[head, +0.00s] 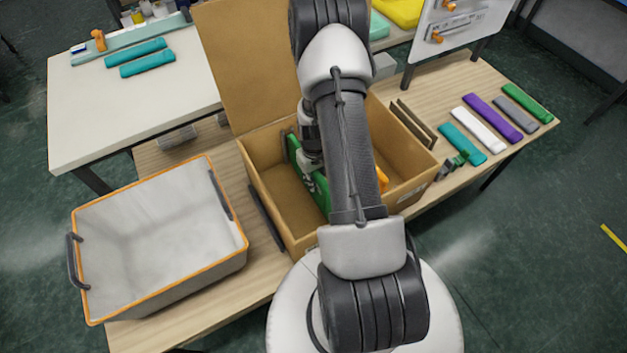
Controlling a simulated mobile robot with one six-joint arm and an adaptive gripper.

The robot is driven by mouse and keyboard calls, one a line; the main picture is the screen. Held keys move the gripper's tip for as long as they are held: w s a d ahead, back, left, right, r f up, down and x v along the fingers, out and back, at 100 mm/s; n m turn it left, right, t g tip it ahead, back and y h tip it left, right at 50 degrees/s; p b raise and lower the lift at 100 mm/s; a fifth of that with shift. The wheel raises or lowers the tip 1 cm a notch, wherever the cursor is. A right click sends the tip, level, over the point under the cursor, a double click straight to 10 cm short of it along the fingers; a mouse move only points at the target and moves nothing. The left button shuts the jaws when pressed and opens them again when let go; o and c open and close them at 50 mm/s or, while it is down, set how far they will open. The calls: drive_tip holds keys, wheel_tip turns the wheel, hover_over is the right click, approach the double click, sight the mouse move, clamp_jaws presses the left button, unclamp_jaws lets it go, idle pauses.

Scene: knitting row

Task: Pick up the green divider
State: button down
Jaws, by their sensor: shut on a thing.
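The green divider (319,191) stands on edge inside the open cardboard box (268,154), with pale marks on its face. My arm covers its right part. My gripper (306,160) is inside the box at the divider's upper edge and is shut on it. The fingertips are mostly hidden by my arm and the divider. I cannot tell whether the divider touches the box floor.
A grey crate with an orange rim (160,302) stands left of the box. Teal, white, purple, grey and green bars (528,102) lie on the wooden table at right. Brown strips (413,124) lean by the box. An orange item (382,178) shows behind my arm.

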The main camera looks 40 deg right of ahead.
drive_tip(key=shift+r, duration=0.1)
idle(0.4)
wheel_tip(320, 180, up, 28)
drive_tip(key=p, duration=0.6)
drive_tip(key=shift+p, duration=0.4)
wheel_tip(320, 180, up, 10)
drive_tip(key=p, duration=0.7)
drive_tip(key=shift+p, duration=0.35)
